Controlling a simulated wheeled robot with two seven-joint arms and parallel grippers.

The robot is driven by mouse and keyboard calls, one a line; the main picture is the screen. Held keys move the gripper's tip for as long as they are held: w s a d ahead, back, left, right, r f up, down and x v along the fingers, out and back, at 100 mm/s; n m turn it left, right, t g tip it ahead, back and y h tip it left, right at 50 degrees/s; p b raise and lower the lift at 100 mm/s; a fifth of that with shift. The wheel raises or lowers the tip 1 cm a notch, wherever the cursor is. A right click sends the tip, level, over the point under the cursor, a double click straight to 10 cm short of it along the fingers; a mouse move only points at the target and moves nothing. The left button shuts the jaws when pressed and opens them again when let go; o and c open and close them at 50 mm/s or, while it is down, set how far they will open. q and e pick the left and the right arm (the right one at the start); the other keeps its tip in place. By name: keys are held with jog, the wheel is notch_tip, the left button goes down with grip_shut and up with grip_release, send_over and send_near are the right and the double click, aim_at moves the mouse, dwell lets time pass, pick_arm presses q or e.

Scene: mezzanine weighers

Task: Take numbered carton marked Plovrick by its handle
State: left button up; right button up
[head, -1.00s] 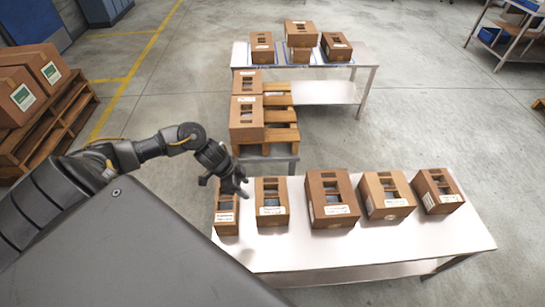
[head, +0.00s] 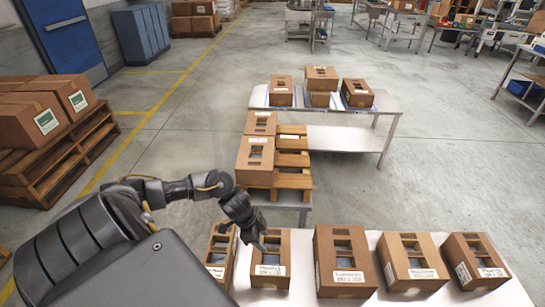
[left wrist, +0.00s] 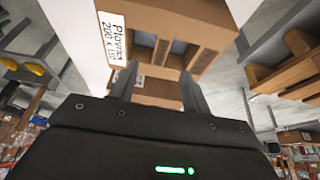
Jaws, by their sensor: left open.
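The brown carton marked Plovrick (left wrist: 175,20) shows close up in the left wrist view. Its white label (left wrist: 112,40) reads Plovrick, and a bar crosses between its dark cut-outs. In the head view I take it to be the second carton from the left (head: 284,257) on the near table; the lettering there is small. My left gripper (head: 262,244) is at that carton's upper left part. Its two fingers (left wrist: 157,78) are apart, with nothing seen between them but part of the carton behind. I cannot tell whether they touch it. My right gripper is not in view.
A similar carton (head: 220,252) stands close on the left. Others (head: 343,262) stand to the right on the pale table (head: 375,293). Behind are a pallet (head: 292,178) with cartons and a second table (head: 340,140). Open floor lies beyond on the right.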

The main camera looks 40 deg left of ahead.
aim_at(271, 250)
pick_arm(q)
jog(key=x, duration=0.3)
jog(key=shift+w+f, duration=0.25)
jog(key=shift+f, duration=0.05)
jog(key=shift+d+f, duration=0.15)
jog(key=shift+f, duration=0.15)
jog(key=x, duration=0.4)
jog(key=shift+f+p, duration=0.2)
jog(key=shift+p, duration=0.1)
grip_shut()
